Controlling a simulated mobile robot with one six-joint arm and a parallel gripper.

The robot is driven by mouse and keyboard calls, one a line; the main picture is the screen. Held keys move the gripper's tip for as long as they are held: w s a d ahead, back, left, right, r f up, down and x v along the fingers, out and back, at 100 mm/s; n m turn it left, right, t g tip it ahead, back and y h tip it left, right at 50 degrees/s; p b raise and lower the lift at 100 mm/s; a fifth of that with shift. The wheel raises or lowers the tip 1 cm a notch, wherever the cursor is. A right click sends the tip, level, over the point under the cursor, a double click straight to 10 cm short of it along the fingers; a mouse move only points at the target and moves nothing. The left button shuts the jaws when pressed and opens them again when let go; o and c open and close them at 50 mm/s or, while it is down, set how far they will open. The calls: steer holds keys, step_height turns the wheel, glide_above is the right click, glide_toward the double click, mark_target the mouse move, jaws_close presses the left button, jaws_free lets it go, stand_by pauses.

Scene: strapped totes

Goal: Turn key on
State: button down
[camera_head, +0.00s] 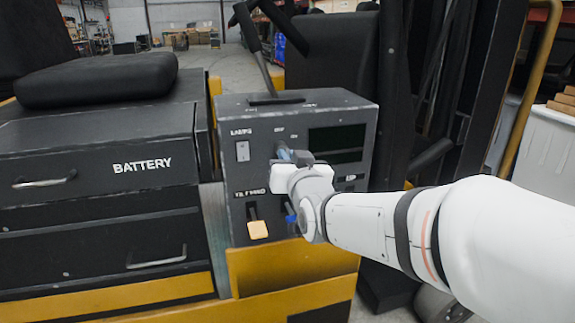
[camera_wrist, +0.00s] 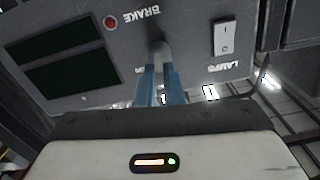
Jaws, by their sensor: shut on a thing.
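The dark control box (camera_head: 235,110) of a forklift-like vehicle faces me, with a lever on top. The key (camera_wrist: 160,52) shows in the wrist view as a small grey piece standing out from the panel, below the upside-down BRAKE label. My gripper (camera_wrist: 160,84) has its two blue fingers closed on it. In the head view my gripper (camera_head: 286,154) reaches the panel from the right, between the LAMPS switch and the screen. My white wrist hides part of the panel, and the key is mostly hidden there. I cannot read its turn angle clearly.
The white LAMPS switch (camera_head: 242,151) is left of my gripper. An orange-tipped lever (camera_head: 257,229) and a blue-tipped lever (camera_head: 290,217) sit below. The dark screen (camera_head: 337,143) is right. A tall lever (camera_head: 253,45) rises from the box. The BATTERY drawer (camera_head: 95,155) is left.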

steer(key=m+b, duration=0.5)
steer(key=b, duration=0.1)
steer(key=m+b, duration=0.5)
steer(key=b, duration=0.2)
steer(key=shift+d+f, duration=0.1)
steer(key=shift+f, duration=0.1)
steer(key=shift+r, duration=0.1)
steer(key=c, duration=1.6)
jaws_free()
steer(key=shift+o, duration=0.2)
